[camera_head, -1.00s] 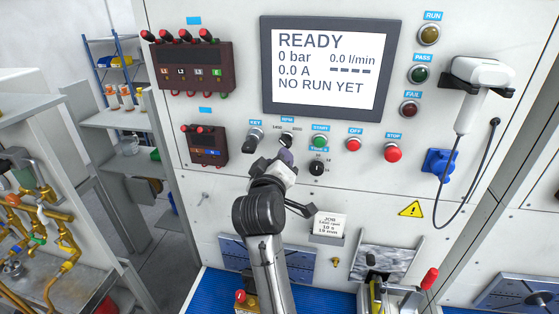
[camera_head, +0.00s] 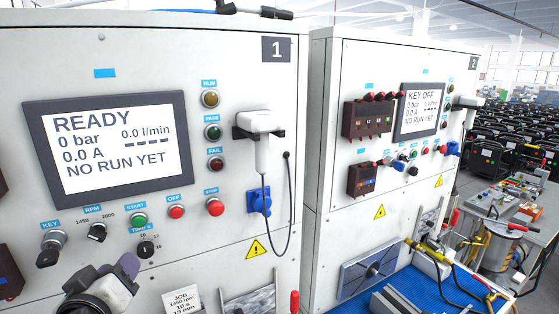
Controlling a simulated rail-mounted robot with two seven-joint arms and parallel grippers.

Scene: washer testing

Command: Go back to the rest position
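My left gripper (camera_head: 106,272) shows at the lower left, low in front of panel 1 (camera_head: 235,60), below the RPM knob (camera_head: 97,232). Its purple-grey finger part is visible, but whether the fingers are apart or closed is unclear. I see nothing held in it. The key switch (camera_head: 50,246) is to its left and the timer knob (camera_head: 146,249) to its upper right. The screen (camera_head: 112,140) reads READY, 0 bar, 0.0 A and 0.0 l/min. My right gripper is out of view.
A second panel (camera_head: 345,70) stands to the right, its screen (camera_head: 419,112) reading KEY OFF. A white handheld device (camera_head: 262,125) hangs on panel 1 with a looping cable. A blue-topped bench (camera_head: 410,290) and a cluttered cart (camera_head: 500,240) are at the right.

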